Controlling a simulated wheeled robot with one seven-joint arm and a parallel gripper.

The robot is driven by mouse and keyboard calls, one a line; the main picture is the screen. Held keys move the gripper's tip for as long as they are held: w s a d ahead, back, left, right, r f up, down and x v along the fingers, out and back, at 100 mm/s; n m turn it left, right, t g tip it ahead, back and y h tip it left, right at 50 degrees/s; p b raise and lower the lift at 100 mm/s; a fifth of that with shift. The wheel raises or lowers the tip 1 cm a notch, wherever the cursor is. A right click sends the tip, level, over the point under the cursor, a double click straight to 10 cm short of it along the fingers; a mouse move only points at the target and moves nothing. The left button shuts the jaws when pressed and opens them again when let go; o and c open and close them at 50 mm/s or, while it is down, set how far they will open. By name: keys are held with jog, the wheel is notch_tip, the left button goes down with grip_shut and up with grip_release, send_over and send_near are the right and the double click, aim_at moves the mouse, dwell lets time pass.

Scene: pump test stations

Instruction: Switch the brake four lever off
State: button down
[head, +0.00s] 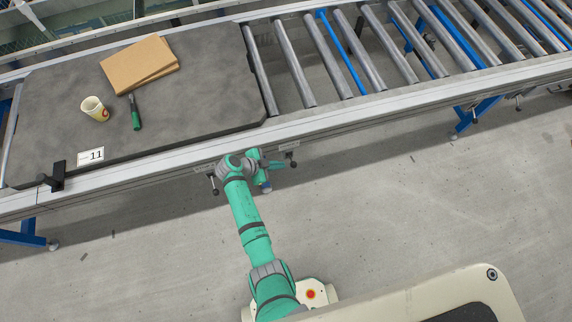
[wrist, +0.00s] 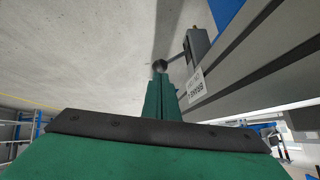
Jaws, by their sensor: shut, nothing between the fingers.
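The brake four lever shows in the wrist view as a dark ball knob (wrist: 159,66) on a short rod. The rod runs to a grey housing (wrist: 196,46) on the rail side, beside an upside-down white label (wrist: 196,86) that seems to read BRAKE 4. My gripper (wrist: 160,80) is shut and empty, its green fingertips right at the knob; I cannot tell whether they touch it. In the head view my gripper (head: 282,164) points right along the rail towards a small dark lever (head: 292,163). The label there is too small to read.
Another lever (head: 214,186) hangs on the rail left of my wrist. The conveyor's side rail (head: 340,122) runs just behind my arm. A grey mat (head: 60,105) holds a cup (head: 95,108), a green-handled tool (head: 135,114) and cardboard (head: 140,64). The floor (head: 430,200) at right is clear.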

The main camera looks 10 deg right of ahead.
aim_at(291, 165)
jog(key=x, duration=0.4)
jog(key=shift+w+d+f, duration=0.1)
jog(key=shift+d+f, duration=0.1)
jog(key=shift+f, duration=0.05)
jog(key=shift+d, duration=0.2)
jog(key=shift+f, duration=0.1)
